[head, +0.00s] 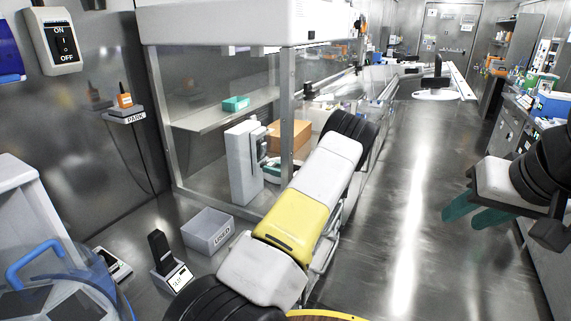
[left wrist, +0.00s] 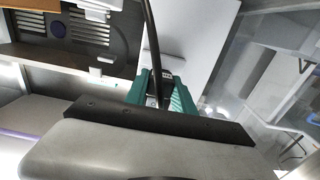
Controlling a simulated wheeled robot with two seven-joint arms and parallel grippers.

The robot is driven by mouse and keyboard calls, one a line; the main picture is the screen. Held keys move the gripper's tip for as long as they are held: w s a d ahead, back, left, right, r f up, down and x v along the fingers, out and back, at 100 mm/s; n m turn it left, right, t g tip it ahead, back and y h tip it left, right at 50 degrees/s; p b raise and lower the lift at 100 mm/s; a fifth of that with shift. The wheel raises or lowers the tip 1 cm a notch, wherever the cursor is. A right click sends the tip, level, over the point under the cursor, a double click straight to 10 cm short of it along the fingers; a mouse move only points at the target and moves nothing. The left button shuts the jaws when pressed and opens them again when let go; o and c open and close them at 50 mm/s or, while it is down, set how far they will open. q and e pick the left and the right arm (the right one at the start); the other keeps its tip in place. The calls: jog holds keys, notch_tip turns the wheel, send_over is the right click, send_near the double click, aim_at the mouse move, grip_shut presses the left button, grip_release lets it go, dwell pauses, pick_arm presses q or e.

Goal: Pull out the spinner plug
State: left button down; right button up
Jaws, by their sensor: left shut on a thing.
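In the left wrist view, my left gripper (left wrist: 160,98) has green fingers shut on a dark plug (left wrist: 165,76). A black cable (left wrist: 151,38) runs up from it. The fingers partly hide the plug, and I cannot tell whether it sits in a socket. In the head view my left arm reaches up toward the glass-fronted cabinet, and its gripper is hidden behind the arm. My right gripper (head: 478,212) is at the right of the head view, with its teal fingers apart and empty.
A glass-fronted cabinet (head: 217,17) stands ahead, with a brown box (head: 290,134) inside. A grey bin (head: 208,231) and a black device (head: 161,250) stand at the left, near a machine with a blue handle (head: 32,257). A bare metal surface (head: 408,190) stretches ahead between the arms.

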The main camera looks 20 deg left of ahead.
pick_arm(q)
jog(key=shift+s+d, duration=0.2)
jog(key=shift+d, duration=0.95)
jog(key=shift+s+d, duration=0.15)
jog(key=shift+d, duration=0.95)
jog(key=shift+d, duration=0.15)
